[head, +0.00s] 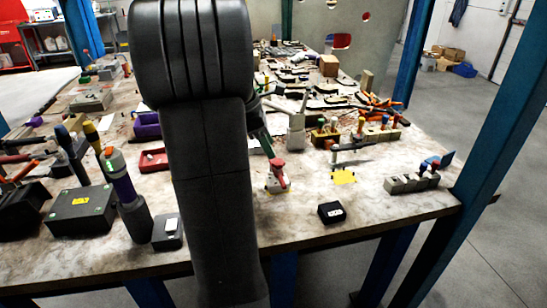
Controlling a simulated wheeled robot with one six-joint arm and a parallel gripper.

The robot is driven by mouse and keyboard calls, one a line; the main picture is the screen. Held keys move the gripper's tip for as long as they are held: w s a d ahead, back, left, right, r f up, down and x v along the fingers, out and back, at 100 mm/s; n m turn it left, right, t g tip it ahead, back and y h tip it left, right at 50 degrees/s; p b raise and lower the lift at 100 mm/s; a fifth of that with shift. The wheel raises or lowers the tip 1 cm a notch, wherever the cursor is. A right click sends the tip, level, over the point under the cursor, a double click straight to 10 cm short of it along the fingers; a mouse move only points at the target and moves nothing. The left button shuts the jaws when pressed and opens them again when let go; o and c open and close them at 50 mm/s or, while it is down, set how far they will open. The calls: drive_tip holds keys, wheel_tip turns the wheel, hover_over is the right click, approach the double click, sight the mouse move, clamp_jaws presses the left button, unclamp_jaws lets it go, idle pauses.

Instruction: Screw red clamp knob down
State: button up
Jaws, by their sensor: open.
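The red clamp knob (278,168) sits on a small pale base (277,186) near the front middle of the table, just right of my dark arm. My gripper (264,146) is mostly hidden behind the arm. Only a narrow dark and green part shows at the arm's right edge, slanting down to just above the red knob. It looks open, with no object visible in it. I cannot tell whether it touches the knob.
A small black box (331,212) and a yellow piece (343,176) lie to the right. A grey block with knobs (412,181) stands near the right corner. A black case (80,211) and a purple-grey cylinder (133,205) stand left. Blue posts rise at the table's right side.

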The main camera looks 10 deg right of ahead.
sight(277, 161)
drive_tip(key=shift+x, duration=2.4)
drive_tip(key=c, duration=0.8)
drive_tip(key=shift+r, duration=0.1)
